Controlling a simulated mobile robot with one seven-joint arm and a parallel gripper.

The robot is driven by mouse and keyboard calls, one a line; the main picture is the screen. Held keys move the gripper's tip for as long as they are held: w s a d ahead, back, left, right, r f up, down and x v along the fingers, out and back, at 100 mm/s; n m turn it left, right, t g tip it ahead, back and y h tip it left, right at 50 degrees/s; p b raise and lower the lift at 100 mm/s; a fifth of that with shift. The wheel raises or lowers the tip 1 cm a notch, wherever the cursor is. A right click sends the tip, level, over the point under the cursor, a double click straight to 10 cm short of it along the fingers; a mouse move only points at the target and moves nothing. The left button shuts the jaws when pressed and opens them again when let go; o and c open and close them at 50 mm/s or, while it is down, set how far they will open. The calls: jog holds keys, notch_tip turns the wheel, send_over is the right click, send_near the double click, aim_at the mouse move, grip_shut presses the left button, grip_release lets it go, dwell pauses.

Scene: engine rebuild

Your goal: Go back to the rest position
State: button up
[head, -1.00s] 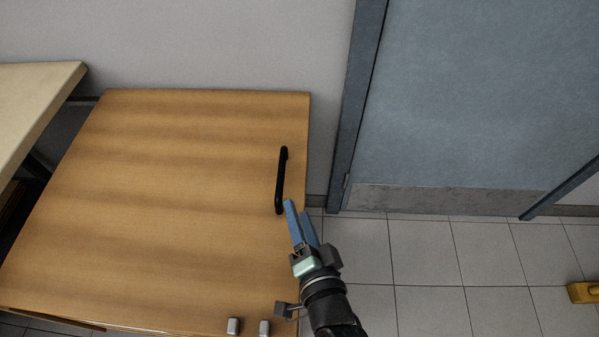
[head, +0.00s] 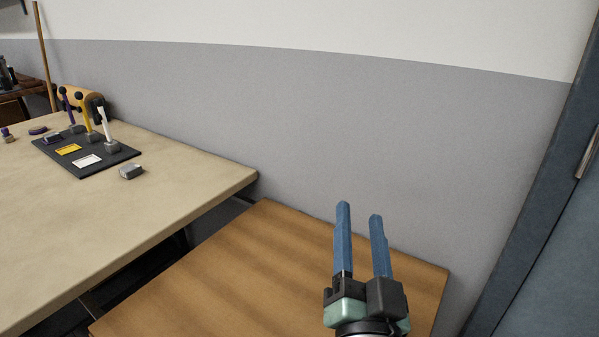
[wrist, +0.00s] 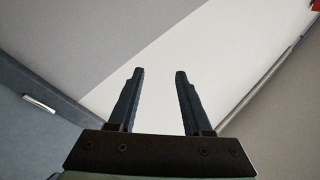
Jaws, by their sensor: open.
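My gripper (head: 359,210) is open and empty, its two blue fingers parallel and pointing up in the head view. It is in front of a wooden cabinet top (head: 230,280) and the grey wall behind it. In the wrist view the open fingers (wrist: 159,73) have nothing between them but the white and grey wall beyond. The cabinet's black handle is not in view now.
A beige workbench (head: 190,185) stands at the left. On it are a black mat (head: 58,157) with several upright pieces and a small grey block (head: 131,172). A blue-grey door (head: 560,270) is at the right. The wall (head: 300,120) runs behind.

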jog(key=s+a+r+n+t+y, duration=0.1)
jog(key=s+a+r+n+t, duration=0.15)
jog(key=r, duration=0.75)
jog(key=s+a+r+n+t, duration=0.2)
jog(key=s+a+r, duration=0.15)
jog(key=r, duration=0.55)
jog(key=s+a+r+n+t+y, duration=0.15)
jog(key=s+r, duration=0.25)
jog(key=r, duration=0.6)
notch_tip(320, 180, up, 19)
jog(key=p, duration=1.9)
jog(key=shift+a+n+h+p, duration=0.15)
jog(key=shift+n+h+p, duration=0.15)
jog(key=shift+h, duration=0.05)
